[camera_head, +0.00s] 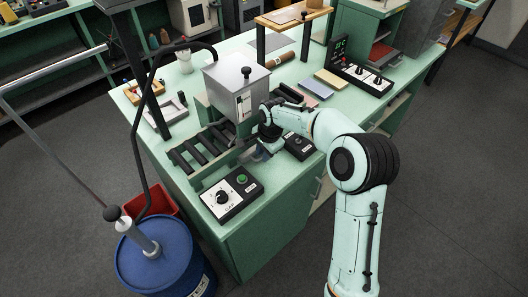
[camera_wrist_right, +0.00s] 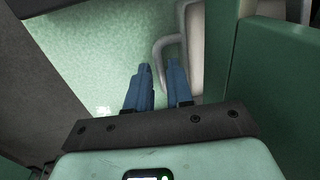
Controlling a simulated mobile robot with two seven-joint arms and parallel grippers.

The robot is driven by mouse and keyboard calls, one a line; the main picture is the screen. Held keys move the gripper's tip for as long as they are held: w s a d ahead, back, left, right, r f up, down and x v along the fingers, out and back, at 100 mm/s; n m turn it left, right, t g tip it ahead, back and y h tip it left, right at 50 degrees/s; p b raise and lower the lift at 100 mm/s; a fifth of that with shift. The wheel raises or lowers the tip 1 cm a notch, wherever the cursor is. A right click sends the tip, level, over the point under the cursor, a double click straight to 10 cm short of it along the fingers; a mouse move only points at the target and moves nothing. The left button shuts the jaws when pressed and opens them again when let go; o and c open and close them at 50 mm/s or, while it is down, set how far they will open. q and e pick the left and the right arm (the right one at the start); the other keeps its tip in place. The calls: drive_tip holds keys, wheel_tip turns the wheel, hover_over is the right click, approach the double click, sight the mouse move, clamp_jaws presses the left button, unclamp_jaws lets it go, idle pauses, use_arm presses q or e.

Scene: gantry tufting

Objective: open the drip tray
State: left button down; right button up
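No drip tray can be clearly made out in the head view; my right arm and the machine cover part of that area. In the right wrist view a pale grey loop handle (camera_wrist_right: 160,43) stands just ahead of the fingertips, beside a pale panel; I cannot tell if it belongs to the drip tray. My right gripper (camera_wrist_right: 158,67) has two blue fingers with a gap between them. The near end of the loop lies around that gap, and contact cannot be told. In the head view my right gripper (camera_head: 255,151) is low beside the metal box, partly hidden. My left gripper is not in view.
A grey metal box (camera_head: 238,92) stands over black rollers (camera_head: 203,149) on the green bench. A control box with a knob and green button (camera_head: 231,193) sits at the near corner. A blue drum (camera_head: 165,262) and red bin (camera_head: 150,207) stand left. The floor at right is clear.

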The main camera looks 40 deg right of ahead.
clamp_jaws()
idle(1.3)
